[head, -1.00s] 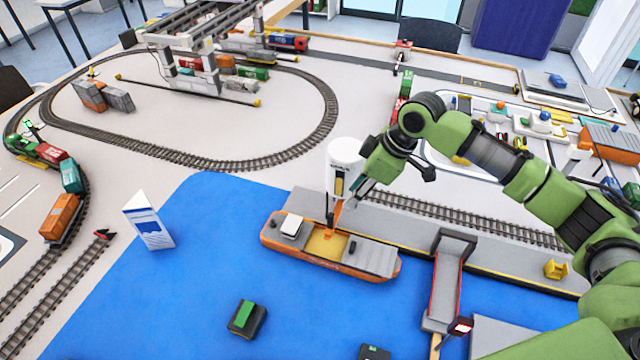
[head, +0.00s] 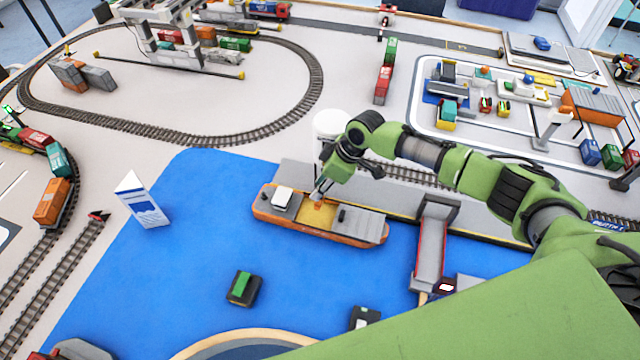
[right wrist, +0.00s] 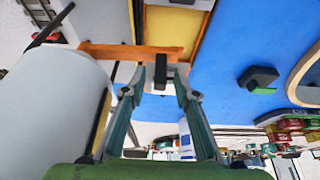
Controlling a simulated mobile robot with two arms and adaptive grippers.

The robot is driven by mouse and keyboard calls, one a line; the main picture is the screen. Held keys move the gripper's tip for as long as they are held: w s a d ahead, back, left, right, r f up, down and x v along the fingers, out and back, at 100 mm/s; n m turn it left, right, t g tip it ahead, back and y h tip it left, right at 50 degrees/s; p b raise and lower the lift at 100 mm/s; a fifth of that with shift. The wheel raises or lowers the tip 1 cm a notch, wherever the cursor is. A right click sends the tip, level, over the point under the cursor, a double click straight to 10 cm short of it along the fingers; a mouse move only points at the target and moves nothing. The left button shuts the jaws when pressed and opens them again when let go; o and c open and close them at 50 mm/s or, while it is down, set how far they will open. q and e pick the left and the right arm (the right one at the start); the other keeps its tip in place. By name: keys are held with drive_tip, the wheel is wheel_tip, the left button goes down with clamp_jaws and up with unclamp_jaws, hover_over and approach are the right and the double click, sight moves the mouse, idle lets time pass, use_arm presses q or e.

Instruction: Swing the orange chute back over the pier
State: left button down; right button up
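The orange chute (right wrist: 110,50) shows in the right wrist view as a bar running right from the white silo (right wrist: 50,95) toward the barge. In the head view the white silo (head: 327,124) stands on the pier (head: 297,174), and my arm covers most of the chute. The orange barge (head: 350,238) floats alongside, with its yellow hold (head: 318,216) under the chute's end. My right gripper (right wrist: 160,78) is at the chute's outer part, its two fingers on either side of a small dark tab. I cannot tell whether they press on it. My left gripper is out of view.
A grey ramp (head: 431,245) with red edges stands right of the barge. A rail track (head: 400,178) runs behind the pier. A dark floating block (head: 244,288) and a white-blue marker (head: 143,203) are on and beside the blue water (head: 200,250).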

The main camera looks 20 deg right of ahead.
drive_tip(key=shift+a+f, duration=0.1)
drive_tip(key=shift+f, duration=0.2)
clamp_jaws()
